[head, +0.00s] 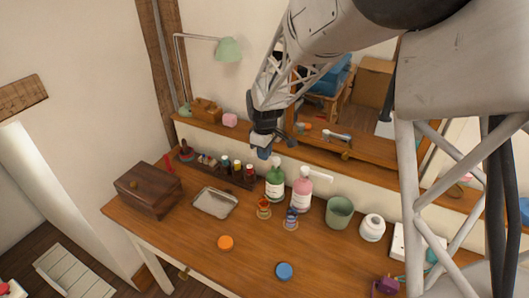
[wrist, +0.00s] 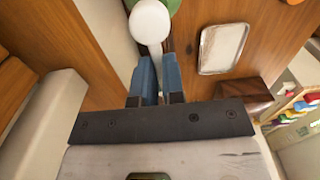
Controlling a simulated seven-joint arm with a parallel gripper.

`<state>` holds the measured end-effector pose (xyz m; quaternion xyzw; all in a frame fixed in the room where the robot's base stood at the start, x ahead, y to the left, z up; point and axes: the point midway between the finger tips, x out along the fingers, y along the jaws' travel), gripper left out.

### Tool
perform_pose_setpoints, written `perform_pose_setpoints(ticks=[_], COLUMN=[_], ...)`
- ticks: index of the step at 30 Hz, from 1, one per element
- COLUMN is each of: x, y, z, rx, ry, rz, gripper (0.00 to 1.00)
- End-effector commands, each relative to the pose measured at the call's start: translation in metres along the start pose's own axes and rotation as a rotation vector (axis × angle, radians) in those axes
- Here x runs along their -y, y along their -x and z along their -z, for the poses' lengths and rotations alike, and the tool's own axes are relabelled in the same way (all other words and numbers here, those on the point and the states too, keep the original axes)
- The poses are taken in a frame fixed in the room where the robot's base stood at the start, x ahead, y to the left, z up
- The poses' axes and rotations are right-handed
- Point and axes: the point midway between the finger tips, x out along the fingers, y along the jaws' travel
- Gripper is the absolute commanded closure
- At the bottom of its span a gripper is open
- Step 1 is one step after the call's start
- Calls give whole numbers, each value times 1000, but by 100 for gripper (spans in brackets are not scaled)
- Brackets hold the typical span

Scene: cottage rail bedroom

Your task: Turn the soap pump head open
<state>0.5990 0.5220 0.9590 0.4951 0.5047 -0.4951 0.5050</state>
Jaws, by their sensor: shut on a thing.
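A green soap bottle (head: 275,186) with a pale label and a white pump head (head: 276,162) stands on the wooden desk. A pink soap bottle (head: 301,195) with a white pump head stands just to its right. My gripper (head: 264,153) points down at the top of the green bottle. In the wrist view the blue fingers (wrist: 155,78) are shut on the narrow white spout of the pump head (wrist: 150,22). A bit of the green bottle (wrist: 173,6) shows past the pump head. The fingers hide the tip of the spout.
A metal tray (head: 214,203), also in the wrist view (wrist: 222,48), and a wooden box (head: 150,190) lie left. A rack of small bottles (head: 230,168) stands behind. A green cup (head: 339,212) and white jar (head: 372,228) stand right. The desk front holds orange (head: 225,243) and blue discs (head: 284,271).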

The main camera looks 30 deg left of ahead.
Motion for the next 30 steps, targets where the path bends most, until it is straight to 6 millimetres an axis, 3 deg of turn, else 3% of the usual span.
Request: perform_pose_setpoints(ticks=[11, 30], x=[7, 29], y=[1, 0], z=[-1, -12], rx=[-1, 0], ry=[170, 754], rz=[0, 0], gripper=[100, 100])
